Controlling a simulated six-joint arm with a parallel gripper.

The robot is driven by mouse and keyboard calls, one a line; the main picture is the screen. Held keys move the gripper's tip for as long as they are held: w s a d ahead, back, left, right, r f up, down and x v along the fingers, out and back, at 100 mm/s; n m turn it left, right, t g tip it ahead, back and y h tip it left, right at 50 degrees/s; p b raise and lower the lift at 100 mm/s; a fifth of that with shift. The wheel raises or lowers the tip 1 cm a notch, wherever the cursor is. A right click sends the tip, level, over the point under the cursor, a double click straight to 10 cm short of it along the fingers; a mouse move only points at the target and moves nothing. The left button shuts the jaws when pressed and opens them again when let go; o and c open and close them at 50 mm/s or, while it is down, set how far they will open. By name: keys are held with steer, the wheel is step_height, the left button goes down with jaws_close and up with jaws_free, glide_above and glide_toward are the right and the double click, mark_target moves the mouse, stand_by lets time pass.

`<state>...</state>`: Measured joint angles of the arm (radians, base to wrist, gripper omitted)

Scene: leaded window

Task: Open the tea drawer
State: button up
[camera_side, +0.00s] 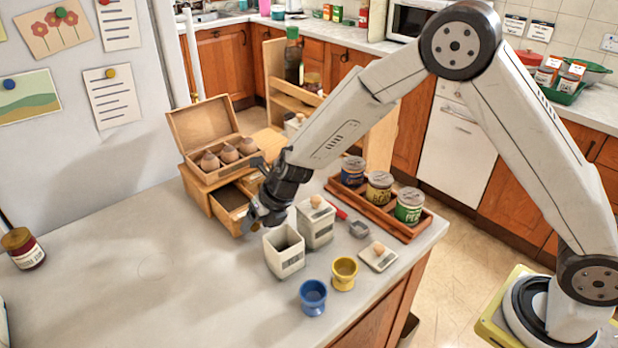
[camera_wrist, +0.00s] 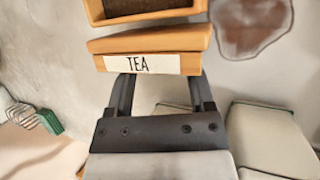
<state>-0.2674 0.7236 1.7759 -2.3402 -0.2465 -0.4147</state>
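A wooden chest (camera_side: 197,196) stands on the counter near the fridge, with its lid up and several brown round items in the top. A lower drawer (camera_side: 231,197) stands out from its front, showing a dark inside. In the wrist view, a wooden front carries the TEA label (camera_wrist: 139,64), with part of a wooden box with a brown inside beyond it. My gripper (camera_side: 262,213) is right by the chest's front. In the wrist view my gripper (camera_wrist: 164,82) has its two fingers apart, tips at the labelled front. No handle shows, and contact is unclear.
Close to my gripper stand two pale canisters (camera_side: 285,262), (camera_side: 316,233). A yellow cup (camera_side: 344,272) and a blue cup (camera_side: 313,297) are nearer the front edge. A wooden tray (camera_side: 412,232) holds tins at the right. The counter's left side is mostly clear.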

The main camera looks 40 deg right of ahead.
steer(key=shift+r, duration=0.1)
stand_by(0.3)
steer(key=v, duration=0.7)
steer(key=shift+s+d+r, duration=0.15)
steer(key=shift+r, duration=0.15)
steer(key=shift+r, duration=0.1)
stand_by(0.4)
steer(key=s+d+r+m+t+h, duration=0.1)
steer(key=s+d+m+h, duration=0.15)
steer(key=d+m, duration=0.55)
steer(key=s+d+r+m+t+h, duration=0.1)
steer(key=s+d+m+h, duration=0.2)
steer(key=m, duration=0.8)
steer(key=s+d+f+m+g+y, duration=0.1)
steer(key=s+d+m+g, duration=0.1)
steer(key=s+m, duration=0.5)
steer(key=s+d+f+m+g+y, duration=0.1)
steer(key=s+d+m+g, duration=0.1)
steer(key=s+m, duration=0.5)
steer(key=shift+s+f+m, duration=0.15)
steer(key=shift+s+m, duration=0.1)
steer(key=shift+m, duration=0.85)
